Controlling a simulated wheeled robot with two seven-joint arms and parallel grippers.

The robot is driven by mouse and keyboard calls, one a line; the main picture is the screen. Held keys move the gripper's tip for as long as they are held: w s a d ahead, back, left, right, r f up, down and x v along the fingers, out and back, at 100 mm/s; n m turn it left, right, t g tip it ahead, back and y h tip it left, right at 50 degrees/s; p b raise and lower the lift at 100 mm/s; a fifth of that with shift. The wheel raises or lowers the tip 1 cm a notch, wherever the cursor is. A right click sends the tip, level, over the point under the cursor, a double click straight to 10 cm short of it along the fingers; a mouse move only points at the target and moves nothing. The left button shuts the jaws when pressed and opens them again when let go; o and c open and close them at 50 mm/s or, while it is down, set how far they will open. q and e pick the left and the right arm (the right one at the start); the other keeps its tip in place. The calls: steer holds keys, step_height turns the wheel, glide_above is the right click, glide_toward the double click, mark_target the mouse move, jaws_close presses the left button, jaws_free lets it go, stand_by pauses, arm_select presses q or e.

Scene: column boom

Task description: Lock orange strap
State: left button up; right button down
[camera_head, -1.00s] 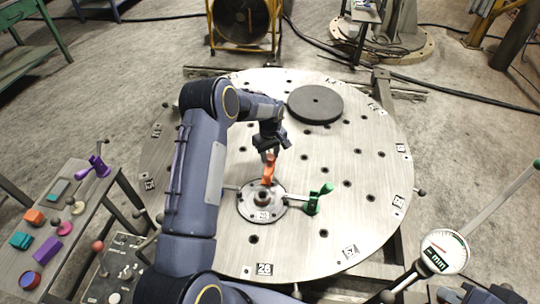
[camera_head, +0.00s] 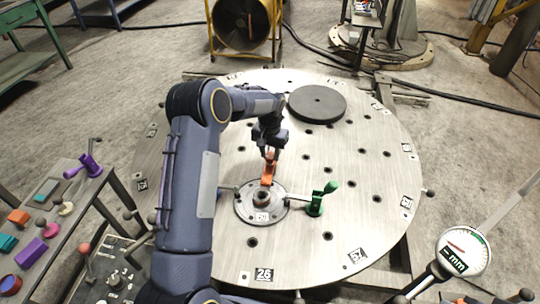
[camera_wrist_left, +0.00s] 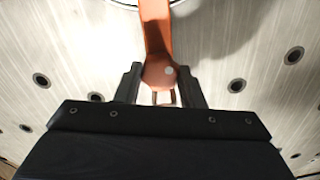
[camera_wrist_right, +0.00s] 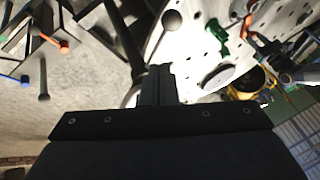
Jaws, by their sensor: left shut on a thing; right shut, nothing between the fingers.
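The orange strap (camera_head: 268,170) stands at the back edge of the round metal hub (camera_head: 243,208) on the large round table. My left gripper (camera_head: 270,152) reaches down over it, and in the left wrist view its fingers (camera_wrist_left: 160,90) are shut around the strap's rounded end (camera_wrist_left: 157,74). The strap's far end runs off the top of that view. A green clamp (camera_head: 316,203) sits at the hub's right side; it also shows in the right wrist view (camera_wrist_right: 217,36). My right gripper (camera_wrist_right: 158,84) is shut and empty, away from the strap.
The round table (camera_head: 345,215) has many holes and a dark disc (camera_head: 317,103) at the back right. A side bench at left holds a purple clamp (camera_head: 88,166) and coloured blocks. A dial gauge (camera_head: 464,251) stands at the lower right. A yellow fan (camera_head: 242,27) is behind.

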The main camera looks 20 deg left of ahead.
arm_select(q)
steer(key=m+b, duration=0.1)
steer(key=m, duration=1.1)
steer(key=shift+m, duration=0.4)
steer(key=m, duration=0.6)
steer(key=shift+r, duration=0.1)
steer(key=m, duration=0.5)
steer(key=shift+m, duration=0.4)
steer(key=o, duration=1)
